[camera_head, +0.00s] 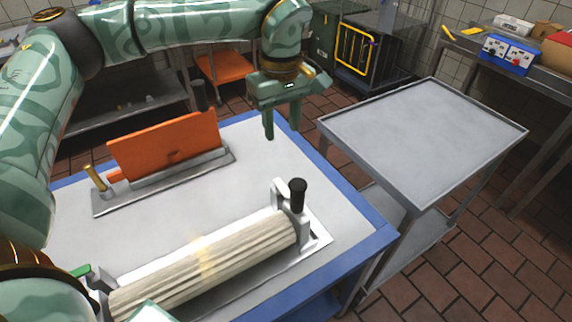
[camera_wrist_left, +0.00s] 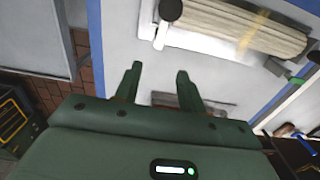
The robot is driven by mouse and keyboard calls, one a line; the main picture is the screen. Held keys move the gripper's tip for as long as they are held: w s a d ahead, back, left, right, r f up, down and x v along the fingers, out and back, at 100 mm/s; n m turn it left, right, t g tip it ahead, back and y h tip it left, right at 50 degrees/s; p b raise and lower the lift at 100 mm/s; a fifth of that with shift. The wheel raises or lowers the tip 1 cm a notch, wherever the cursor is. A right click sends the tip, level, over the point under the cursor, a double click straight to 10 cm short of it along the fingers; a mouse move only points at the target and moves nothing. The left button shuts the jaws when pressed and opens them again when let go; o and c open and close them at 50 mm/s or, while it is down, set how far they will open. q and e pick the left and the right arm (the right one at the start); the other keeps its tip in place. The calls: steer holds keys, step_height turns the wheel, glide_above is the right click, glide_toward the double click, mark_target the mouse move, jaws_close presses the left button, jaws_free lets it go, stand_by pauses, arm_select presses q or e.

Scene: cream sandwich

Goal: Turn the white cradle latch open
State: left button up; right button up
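A pale ribbed roll (camera_head: 205,262) lies in a white cradle on the table. At its right end stands a white latch bracket (camera_head: 279,192) with an upright black knob (camera_head: 298,190). The knob (camera_wrist_left: 171,9) and bracket (camera_wrist_left: 147,22) also show at the top of the left wrist view. My left gripper (camera_head: 282,133) is open and empty, pointing down over the table's far right part, beyond the latch and apart from it. Its two spread fingers show in the left wrist view (camera_wrist_left: 159,70).
An orange board (camera_head: 165,145) stands in a metal holder with a brass post (camera_head: 95,178) at the back left. A green tab (camera_head: 80,271) is by the roll's left end. The blue-edged table (camera_head: 262,160) is bare near my left gripper. An empty metal cart (camera_head: 420,130) stands right.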

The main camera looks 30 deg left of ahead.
mark_target(282, 186)
arm_select(q)
step_height(282, 186, down, 15)
steer(key=b, duration=0.4)
steer(key=shift+s+f+b, duration=0.1)
steer(key=shift+b, duration=0.2)
steer(key=shift+f, duration=0.5)
arm_select(e)
steer(key=shift+g, duration=0.3)
steer(key=f, duration=0.1)
steer(key=s+f, duration=0.1)
steer(key=f, duration=0.1)
steer(key=s+f, duration=0.1)
steer(key=shift+s+f, duration=0.15)
steer(key=shift+f, duration=0.2)
arm_select(q)
steer(key=c, duration=0.9)
jaws_close()
arm_select(e)
steer(key=shift+d, duration=0.3)
